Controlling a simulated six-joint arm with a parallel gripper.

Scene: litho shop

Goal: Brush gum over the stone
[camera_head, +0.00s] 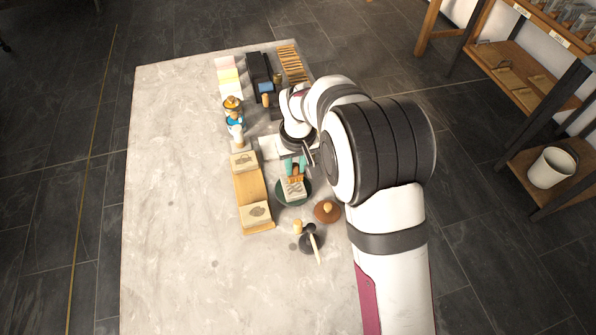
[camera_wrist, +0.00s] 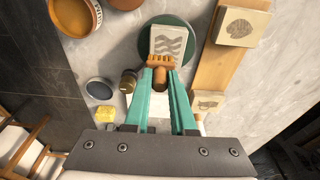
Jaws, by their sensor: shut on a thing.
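The pale stone (camera_head: 293,187) with grey wavy marks lies on a round green base (camera_head: 283,199); both also show in the wrist view, the stone (camera_wrist: 168,42) and the base (camera_wrist: 147,45). My gripper (camera_wrist: 160,70), with teal fingers, is shut on a small wooden brush (camera_wrist: 160,61). The brush head is at the near edge of the stone in the wrist view; I cannot tell whether it touches. In the head view my gripper (camera_head: 293,168) is just behind the stone, partly hidden by my arm. I cannot tell which vessel holds the gum.
A wooden board (camera_head: 246,187) with two printed blocks stands left of the stone. A brown round thing with a knob (camera_head: 327,210) and a dark dish (camera_head: 309,243) are nearer. The wrist view shows an orange-brown bowl (camera_wrist: 92,28) and yellow sponge (camera_wrist: 106,111). The table's left side is clear.

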